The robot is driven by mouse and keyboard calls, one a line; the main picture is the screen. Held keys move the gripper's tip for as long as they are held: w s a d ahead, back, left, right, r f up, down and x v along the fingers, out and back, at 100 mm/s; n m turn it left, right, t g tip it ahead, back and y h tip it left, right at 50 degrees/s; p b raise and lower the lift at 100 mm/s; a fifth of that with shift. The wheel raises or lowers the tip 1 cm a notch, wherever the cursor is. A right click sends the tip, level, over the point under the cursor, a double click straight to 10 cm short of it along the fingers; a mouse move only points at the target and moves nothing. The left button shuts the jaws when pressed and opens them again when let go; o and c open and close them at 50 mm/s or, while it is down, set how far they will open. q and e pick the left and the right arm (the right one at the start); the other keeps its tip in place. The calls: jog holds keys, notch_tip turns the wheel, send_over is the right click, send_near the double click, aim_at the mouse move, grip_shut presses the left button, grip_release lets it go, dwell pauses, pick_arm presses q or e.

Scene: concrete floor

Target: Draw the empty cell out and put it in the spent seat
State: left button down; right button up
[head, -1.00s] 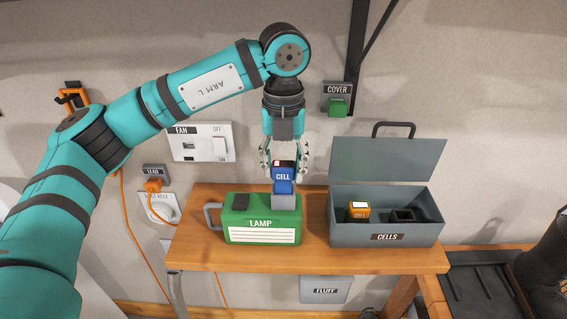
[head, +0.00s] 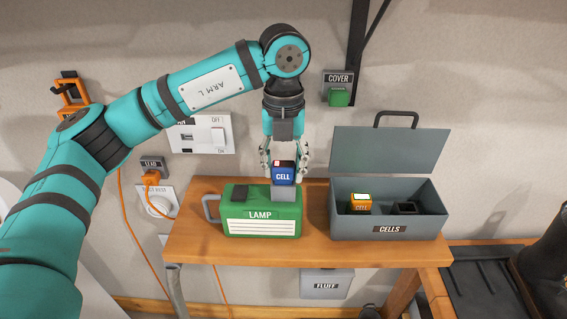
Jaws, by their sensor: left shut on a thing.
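A blue cell (head: 283,175) marked CELL, with a red and white patch at its top, stands upright at the right end of the green lamp (head: 262,212). Its lower end is in or on the lamp's grey socket (head: 284,193); how deep it sits I cannot tell. My left gripper (head: 283,165) comes down from above and is shut on the blue cell. The grey cells box (head: 345,229) stands open to the right. It holds an orange cell (head: 361,203) on the left and an empty dark seat (head: 406,208) beside it. My right gripper is out of view.
The wooden bench (head: 320,252) carries the lamp and the box, with a narrow gap between them. The box's raised lid (head: 388,150) stands behind it. A green cover button (head: 338,98) is on the wall, and boots stand at the far right.

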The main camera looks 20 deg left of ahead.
aim_at(283, 164)
pick_arm(q)
jog(key=shift+f+b, duration=0.35)
jog(key=shift+f, duration=0.15)
jog(key=c, duration=0.7)
grip_release()
jog(key=shift+o, duration=0.2)
jog(key=shift+r, duration=0.1)
notch_tip(283, 164, up, 7)
jog(key=shift+r, duration=0.2)
